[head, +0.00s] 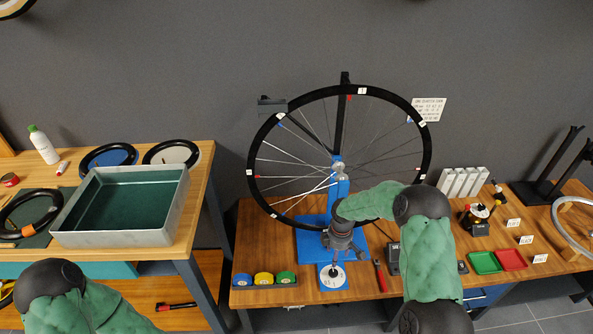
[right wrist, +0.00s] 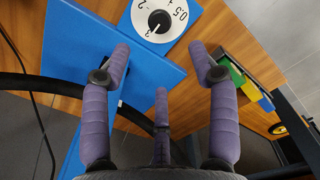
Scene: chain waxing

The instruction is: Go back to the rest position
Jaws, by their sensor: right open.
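My right gripper (head: 338,256) hangs over the blue base (head: 310,246) of the wheel stand, just above a round white dial (head: 332,284). In the right wrist view its purple fingers (right wrist: 165,85) are spread and hold nothing. The dial (right wrist: 180,14) shows beyond the fingertips, apart from them, with a black knob and printed numbers including 0.5, 2 and 3. My left arm enters at the bottom left of the head view; its gripper is out of frame.
A spoked wheel (head: 254,150) stands upright in the stand behind my right arm. Blue, yellow and green rolls (head: 264,280) lie left of the dial. A red-handled tool (head: 380,277), green tray (head: 485,262) and red tray (head: 511,259) lie right. A metal bin (head: 120,238) stands on the left table.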

